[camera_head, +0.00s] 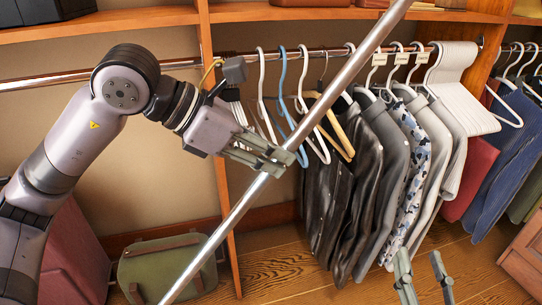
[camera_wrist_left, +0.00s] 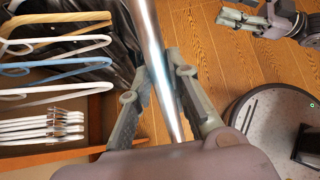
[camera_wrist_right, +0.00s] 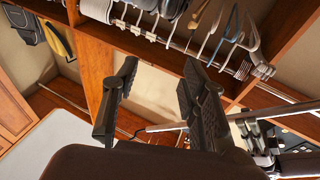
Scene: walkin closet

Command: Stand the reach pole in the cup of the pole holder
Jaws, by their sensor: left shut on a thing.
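The reach pole (camera_head: 345,80) is a long silver rod, tilted, running from the lower left to the top right in the head view. My left gripper (camera_head: 285,160) is shut around its shaft, which also passes between the fingers in the left wrist view (camera_wrist_left: 150,40). Both pole ends are outside the head view. My right gripper (camera_head: 424,278) is open and empty at the lower right, apart from the pole; its spread fingers show in the right wrist view (camera_wrist_right: 160,75). I cannot make out the pole holder or its cup in any view.
Clothes (camera_head: 365,150) and several empty hangers (camera_head: 283,85) hang from a rail behind the pole. A green bag (camera_head: 150,265) stands low at the left, partly behind the pole. A wooden shelf (camera_head: 260,12) runs above. Wooden floor (camera_head: 275,270) shows clear below the clothes.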

